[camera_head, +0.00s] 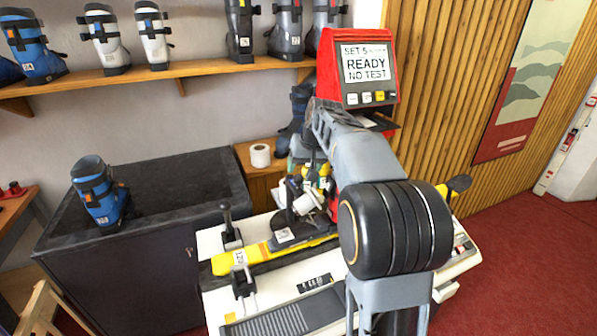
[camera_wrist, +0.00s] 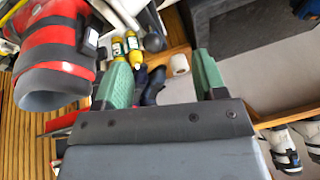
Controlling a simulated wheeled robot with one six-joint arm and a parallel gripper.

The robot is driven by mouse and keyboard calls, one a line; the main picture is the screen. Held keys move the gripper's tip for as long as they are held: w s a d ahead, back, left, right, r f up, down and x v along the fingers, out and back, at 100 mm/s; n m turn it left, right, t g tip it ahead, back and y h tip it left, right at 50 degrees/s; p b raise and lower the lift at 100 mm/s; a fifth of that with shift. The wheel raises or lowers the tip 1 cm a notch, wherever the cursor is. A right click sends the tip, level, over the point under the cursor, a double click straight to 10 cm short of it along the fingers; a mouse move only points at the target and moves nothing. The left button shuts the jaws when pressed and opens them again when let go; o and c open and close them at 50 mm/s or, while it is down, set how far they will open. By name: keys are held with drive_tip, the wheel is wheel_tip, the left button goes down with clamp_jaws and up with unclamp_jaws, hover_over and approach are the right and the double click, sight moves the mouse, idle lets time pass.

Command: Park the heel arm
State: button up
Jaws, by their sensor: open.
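My gripper (camera_wrist: 162,60) is open in the wrist view, its two green fingers apart with nothing between them. In the head view my own arm mostly hides it. The binding bench (camera_head: 222,308) carries a yellow ski (camera_head: 225,263). A black-knobbed lever (camera_head: 226,214) stands upright behind the ski's left part, and a black clamp (camera_head: 244,284) sits in front. In the wrist view a dark ball knob (camera_wrist: 154,43) on a rod lies beyond my fingers, apart from them. A red boot (camera_wrist: 50,55) is at left there. I cannot tell for certain which part is the heel arm.
A red display unit (camera_head: 362,62) reads "READY NO TEST". Yellow bottles (camera_wrist: 133,42) and a white roll (camera_head: 260,155) are near the bench's back. A blue boot (camera_head: 97,190) stands on the dark cabinet (camera_head: 180,172). Boots line the wall shelf (camera_head: 170,78). Red floor (camera_head: 530,260) at right is clear.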

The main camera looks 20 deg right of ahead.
drive_tip(key=p, duration=0.1)
approach(299, 176)
drive_tip(key=p+x, duration=0.2)
drive_tip(key=x, duration=0.9)
drive_tip(key=shift+w+f, duration=0.15)
drive_tip(key=shift+f, duration=0.25)
clamp_jaws()
